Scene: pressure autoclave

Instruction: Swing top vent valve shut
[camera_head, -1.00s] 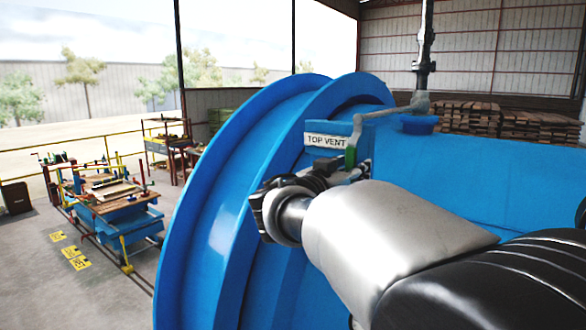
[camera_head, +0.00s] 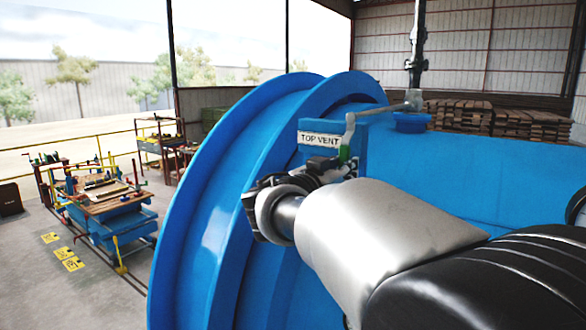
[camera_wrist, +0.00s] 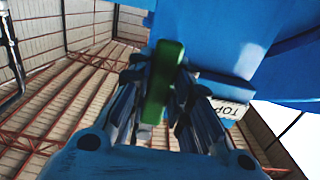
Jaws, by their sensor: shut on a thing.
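The top vent valve lever (camera_head: 348,131) hangs down beside the white TOP VENT label (camera_head: 319,139) on the blue vessel. Its grey arm runs back to the right toward the vertical pipe, and its lower end has a green grip (camera_head: 345,153). My gripper (camera_head: 338,166) is at this green grip, just below and right of the label, partly hidden by my wrist. In the wrist view the green grip (camera_wrist: 164,78) stands between the two fingers of my gripper (camera_wrist: 160,92), which are shut on it. Part of the label (camera_wrist: 222,108) shows to the right.
The blue vessel's large round flange (camera_head: 215,170) stands left of my arm. A vertical vent pipe (camera_head: 417,45) rises behind the lever. A blue boss (camera_head: 411,123) sits on the vessel top. A workbench (camera_head: 105,195) stands far left, and wooden pallets (camera_head: 480,118) lie behind.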

